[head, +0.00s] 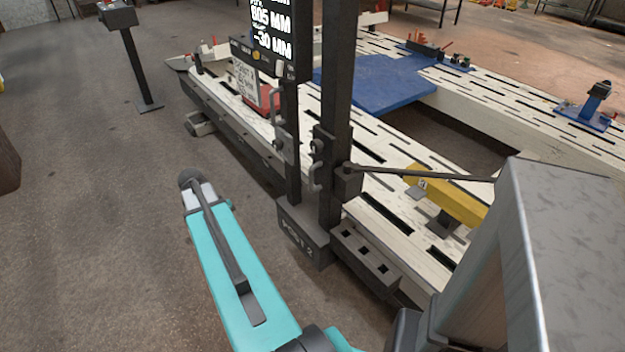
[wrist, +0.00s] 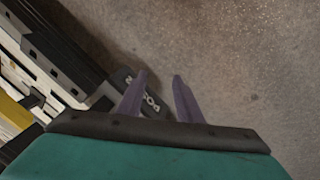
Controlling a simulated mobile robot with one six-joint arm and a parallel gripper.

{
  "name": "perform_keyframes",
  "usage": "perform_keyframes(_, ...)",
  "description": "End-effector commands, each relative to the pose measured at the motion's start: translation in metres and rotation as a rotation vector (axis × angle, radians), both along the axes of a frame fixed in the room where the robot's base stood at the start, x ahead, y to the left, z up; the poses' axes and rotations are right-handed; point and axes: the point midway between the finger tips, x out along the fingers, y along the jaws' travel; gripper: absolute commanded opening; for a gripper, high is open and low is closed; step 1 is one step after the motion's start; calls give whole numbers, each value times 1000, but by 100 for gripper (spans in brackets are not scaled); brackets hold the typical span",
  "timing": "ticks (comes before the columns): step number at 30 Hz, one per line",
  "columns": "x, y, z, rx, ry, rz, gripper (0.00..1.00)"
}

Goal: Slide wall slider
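My gripper (wrist: 160,75) shows in the wrist view as two purple fingers standing apart, with nothing between them. Bare floor and the dark foot marked POST lie below them. In the head view my teal arm reaches up left of the post; I cannot make out the fingers there. I cannot identify a wall slider for certain. The dark twin-column post (head: 337,110) carries grey handles (head: 315,170) and a dark block (head: 348,184) with a rod running right. Its foot (head: 303,236) is marked POST 2. My gripper touches none of these.
A long pale slotted frame bench (head: 382,192) stands behind the post, with a blue plate (head: 378,82) and a yellow beam (head: 452,198). A display (head: 272,32) hangs on the post. A pedestal (head: 138,60) stands back left. A grey block covers the lower right.

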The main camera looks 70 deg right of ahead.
Motion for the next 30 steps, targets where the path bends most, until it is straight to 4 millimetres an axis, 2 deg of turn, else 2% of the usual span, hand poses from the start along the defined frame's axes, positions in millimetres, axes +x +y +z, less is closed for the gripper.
perform_keyframes(1, -6, -21, 14, -25, -11, -57, 33)
perform_keyframes(6, -33, -80, 62, -106, -43, -249, 33)
perform_keyframes(11, -68, -130, 109, -181, -71, -431, 33)
perform_keyframes(15, -104, -168, 151, -248, -94, -586, 33)
perform_keyframes(18, -127, -187, 176, -286, -108, -680, 33)
perform_keyframes(22, -149, -203, 199, -323, -119, -760, 33)
perform_keyframes(25, -158, -208, 207, -336, -122, -793, 33)
perform_keyframes(30, -160, -209, 210, -341, -124, -803, 33)
